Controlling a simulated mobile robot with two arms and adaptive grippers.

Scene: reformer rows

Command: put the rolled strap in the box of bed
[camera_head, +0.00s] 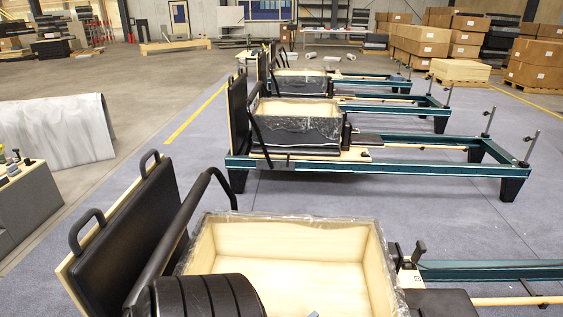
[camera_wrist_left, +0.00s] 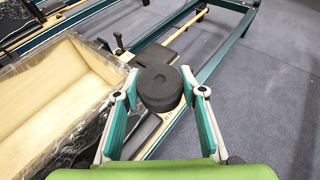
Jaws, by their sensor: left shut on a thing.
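The rolled strap (camera_wrist_left: 160,92) is a dark, round roll in the left wrist view. My left gripper (camera_wrist_left: 160,76) is shut on it, with green-lined fingers on both sides. The roll appears to the right of the box, over the bed's frame; its height is hard to judge. The open wooden box (camera_head: 290,240) of the near bed has pale inner walls and clear plastic wrap round its rim. The box also shows at the left of the wrist view (camera_wrist_left: 62,80). The visible part of its floor looks empty. My right gripper is not in view.
A black padded board (camera_head: 130,235) with handles stands left of the box, with a black curved bar (camera_head: 180,235) beside it. A teal rail (camera_head: 490,270) runs right. Several similar beds stand behind (camera_head: 380,165). Grey floor lies between rows.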

